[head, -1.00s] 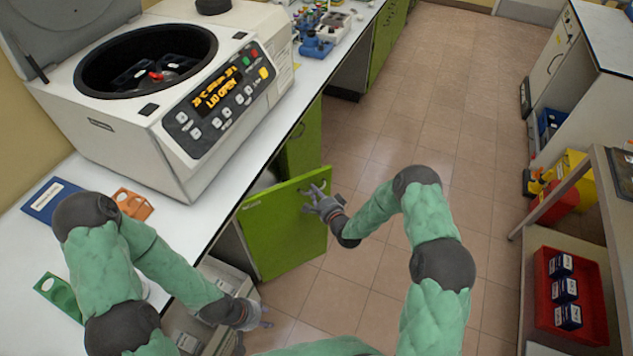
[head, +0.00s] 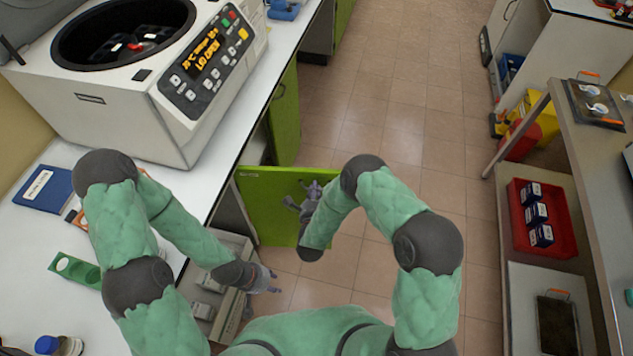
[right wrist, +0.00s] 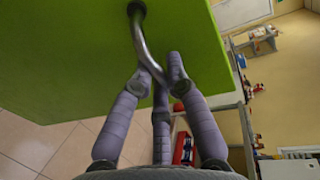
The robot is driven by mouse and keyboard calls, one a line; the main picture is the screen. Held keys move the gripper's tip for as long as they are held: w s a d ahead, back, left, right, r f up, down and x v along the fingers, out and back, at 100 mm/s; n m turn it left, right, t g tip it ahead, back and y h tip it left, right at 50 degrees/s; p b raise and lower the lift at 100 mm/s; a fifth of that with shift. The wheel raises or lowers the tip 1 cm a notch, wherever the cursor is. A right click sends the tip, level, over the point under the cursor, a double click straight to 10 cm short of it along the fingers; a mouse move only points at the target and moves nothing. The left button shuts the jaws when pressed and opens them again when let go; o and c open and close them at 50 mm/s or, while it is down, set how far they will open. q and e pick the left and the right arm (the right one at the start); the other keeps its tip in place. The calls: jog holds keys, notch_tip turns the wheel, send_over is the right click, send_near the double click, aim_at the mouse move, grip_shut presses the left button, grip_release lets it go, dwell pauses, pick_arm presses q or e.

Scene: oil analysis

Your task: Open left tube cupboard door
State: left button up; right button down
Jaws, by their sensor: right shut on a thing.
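The green cupboard door (head: 270,200) stands swung out from below the bench, leaving a gap at its left edge into the cupboard. My right gripper (head: 300,195) is at the outer face of the door, its arm coming in from the right. In the right wrist view the curved metal door handle (right wrist: 139,40) runs down between the fingers of my right gripper (right wrist: 160,80), which are shut on it. My left gripper (head: 271,281) hangs low beside the bench, left of my right arm and apart from the door; its fingers are too small to judge.
A centrifuge (head: 150,110) with its lid open stands on the white bench (head: 25,235). Another green door (head: 284,115) is behind the open one. A grey-white box unit (head: 222,300) is under the bench. Tiled floor (head: 400,110) is clear to the right, up to a shelf rack (head: 560,140).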

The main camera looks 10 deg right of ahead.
jog(key=shift+s+a+h, duration=0.2)
jog(key=shift+s+h, duration=0.1)
jog(key=shift+s, duration=0.2)
jog(key=c, duration=1.5)
grip_release()
jog(key=shift+s+a, duration=0.1)
jog(key=v, duration=1.1)
jog(key=shift+s+a+r, duration=0.1)
jog(key=shift+s+r, duration=0.1)
jog(key=shift+s, duration=0.1)
